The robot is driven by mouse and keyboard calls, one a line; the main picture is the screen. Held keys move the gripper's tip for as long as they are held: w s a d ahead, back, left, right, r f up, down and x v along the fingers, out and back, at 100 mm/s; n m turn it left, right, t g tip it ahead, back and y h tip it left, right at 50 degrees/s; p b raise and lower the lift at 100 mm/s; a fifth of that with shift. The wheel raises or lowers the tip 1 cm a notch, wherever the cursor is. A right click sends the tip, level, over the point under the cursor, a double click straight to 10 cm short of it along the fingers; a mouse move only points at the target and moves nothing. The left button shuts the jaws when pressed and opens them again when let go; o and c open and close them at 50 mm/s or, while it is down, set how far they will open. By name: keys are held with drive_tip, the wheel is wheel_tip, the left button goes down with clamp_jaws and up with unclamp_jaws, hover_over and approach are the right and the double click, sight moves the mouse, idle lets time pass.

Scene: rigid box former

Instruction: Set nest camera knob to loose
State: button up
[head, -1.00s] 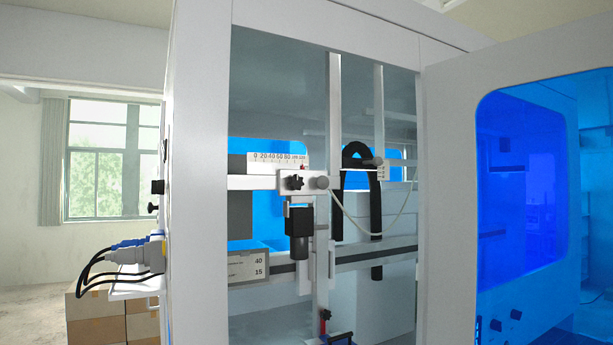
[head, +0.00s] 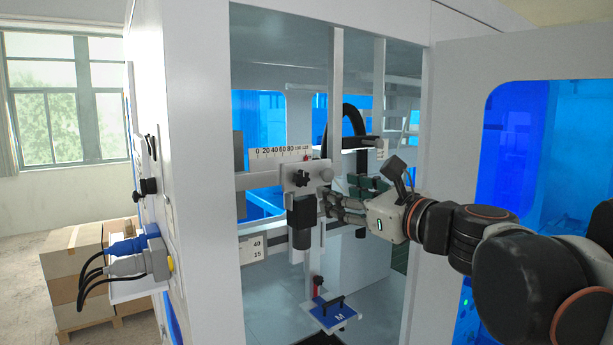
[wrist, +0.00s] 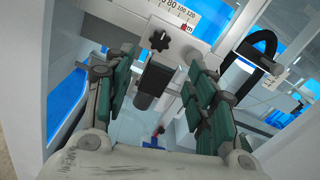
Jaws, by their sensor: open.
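A black star-shaped knob (head: 301,179) sits on the pale bracket of the scale rail, above a black cylindrical camera (head: 300,222). The knob shows upper left of centre in the wrist view (wrist: 160,40), with the camera (wrist: 152,85) below it. Which setting the knob is at cannot be read. My gripper (head: 328,201) reaches in through the open doorway from the right and is just right of the camera. In the wrist view its green-padded fingers (wrist: 158,75) are spread, with the camera seen between them and the knob beyond. Nothing is held.
A scale ruler (head: 282,153) runs above the bracket. A grey round knob (head: 325,174) is right of the star knob. A black hose (head: 352,122) loops behind. The open door (head: 462,100) stands at right. A blue plate (head: 336,313) with a handle lies below.

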sight(304, 181)
drive_tip(key=p+x, duration=0.1)
drive_tip(key=x, duration=1.1)
drive_tip(key=shift+w+a+f+p, duration=0.1)
drive_tip(key=shift+w+a+p, duration=0.15)
drive_tip(key=shift+p, duration=0.1)
drive_tip(key=c, duration=1.1)
